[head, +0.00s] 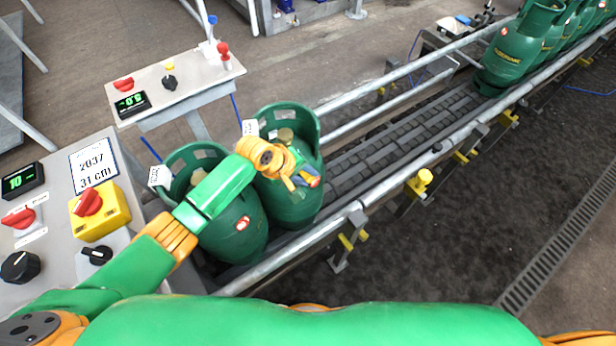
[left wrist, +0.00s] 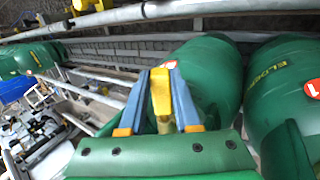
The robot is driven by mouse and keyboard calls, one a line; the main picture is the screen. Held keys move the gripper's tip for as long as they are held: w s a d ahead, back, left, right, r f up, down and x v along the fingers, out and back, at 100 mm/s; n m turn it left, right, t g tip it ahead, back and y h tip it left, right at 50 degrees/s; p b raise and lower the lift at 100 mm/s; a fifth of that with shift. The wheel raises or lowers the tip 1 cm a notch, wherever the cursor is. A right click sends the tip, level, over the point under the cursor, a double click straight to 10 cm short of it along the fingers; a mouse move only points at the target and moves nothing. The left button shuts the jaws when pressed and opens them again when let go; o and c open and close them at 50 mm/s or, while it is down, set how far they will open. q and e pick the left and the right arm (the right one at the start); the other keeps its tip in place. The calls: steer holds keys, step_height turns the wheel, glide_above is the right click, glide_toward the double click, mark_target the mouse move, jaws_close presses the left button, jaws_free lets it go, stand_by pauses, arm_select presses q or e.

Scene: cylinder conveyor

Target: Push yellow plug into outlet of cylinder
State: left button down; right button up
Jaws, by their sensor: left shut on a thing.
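My left gripper (head: 307,178) is at the right one of two near green cylinders (head: 295,208), in front of its upper part. In the left wrist view its blue fingers (left wrist: 161,84) are shut on the yellow plug (left wrist: 161,98). The other near cylinder (head: 240,230) stands to the left, partly behind my left arm. My right gripper is not in view.
The conveyor (head: 400,140) runs to the upper right between metal rails (head: 460,135). More green cylinders (head: 515,50) stand at its far end. A control panel (head: 60,215) and a smaller panel (head: 175,85) stand at the left. The middle of the conveyor is empty.

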arm_select(q)
steer(key=shift+w+a+b, duration=0.4)
steer(key=shift+w+a, duration=0.05)
steer(key=shift+w, duration=0.25)
steer(key=c, duration=0.5)
jaws_free()
steer(key=shift+c, duration=0.2)
